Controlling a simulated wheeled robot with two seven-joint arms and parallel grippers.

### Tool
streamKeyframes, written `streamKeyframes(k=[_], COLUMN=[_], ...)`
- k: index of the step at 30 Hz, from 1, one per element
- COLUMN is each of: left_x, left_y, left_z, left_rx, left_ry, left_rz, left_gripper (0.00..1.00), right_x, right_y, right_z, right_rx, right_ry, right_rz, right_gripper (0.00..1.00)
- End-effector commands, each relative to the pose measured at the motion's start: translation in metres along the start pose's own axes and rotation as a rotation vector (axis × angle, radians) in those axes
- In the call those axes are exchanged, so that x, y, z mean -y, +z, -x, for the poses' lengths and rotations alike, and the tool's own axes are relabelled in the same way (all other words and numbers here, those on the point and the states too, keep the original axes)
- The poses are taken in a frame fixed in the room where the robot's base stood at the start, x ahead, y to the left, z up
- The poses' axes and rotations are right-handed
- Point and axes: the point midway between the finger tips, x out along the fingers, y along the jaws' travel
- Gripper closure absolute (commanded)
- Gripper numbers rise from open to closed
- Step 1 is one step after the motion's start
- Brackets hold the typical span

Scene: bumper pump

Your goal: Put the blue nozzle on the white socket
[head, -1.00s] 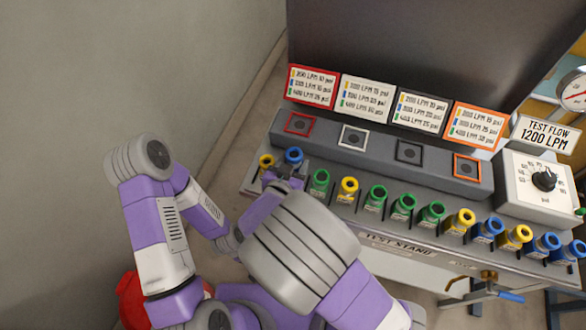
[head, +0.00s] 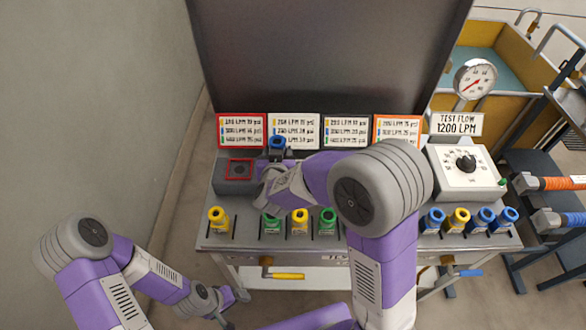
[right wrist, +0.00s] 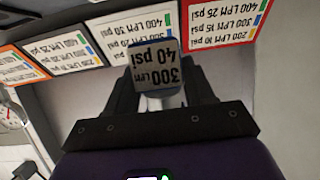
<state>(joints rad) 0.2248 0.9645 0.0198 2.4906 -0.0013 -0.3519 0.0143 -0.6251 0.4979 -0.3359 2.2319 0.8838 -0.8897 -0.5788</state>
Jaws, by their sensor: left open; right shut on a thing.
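The blue nozzle (head: 278,142) is upright in my right gripper (head: 275,156), above the rear socket block. In the right wrist view the nozzle (right wrist: 155,62) shows its label, "300 LPM 40 psi", between the two fingers. The white socket is hidden behind my right gripper and forearm, below the white-framed card (head: 293,131). I cannot tell the gap between nozzle and socket. My left gripper (head: 228,302) is open and empty, low in front of the stand's left end.
The red-framed socket (head: 239,169) is bare on the block's left. A front row holds a yellow nozzle (head: 217,220), green nozzles (head: 271,222) and several others. A gauge box (head: 466,170) stands at the right. A tall dark panel (head: 325,55) rises behind.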

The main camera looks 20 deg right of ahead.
Motion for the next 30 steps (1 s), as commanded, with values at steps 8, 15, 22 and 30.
streamKeyframes(k=[8,15,22,30], left_x=[-0.001,0.006,0.009,0.015], left_y=[0.0,-0.001,-0.001,-0.002], left_z=[0.003,-0.017,-0.025,-0.039], left_rx=[0.0,0.0,0.0,0.0], left_ry=[0.0,0.0,0.0,0.0], left_rz=[0.0,0.0,0.0,0.0], left_gripper=[0.21,0.21,0.21,0.21], right_x=[-0.039,-0.043,-0.042,-0.042], right_y=[-0.03,0.007,0.027,0.059], right_z=[-0.017,-0.034,-0.042,-0.055], right_rx=[-0.001,0.004,0.001,0.002], right_ry=[0.013,0.015,0.013,0.014], right_rz=[-0.007,-0.001,-0.005,-0.004], right_gripper=[0.86,0.86,0.86,0.86])
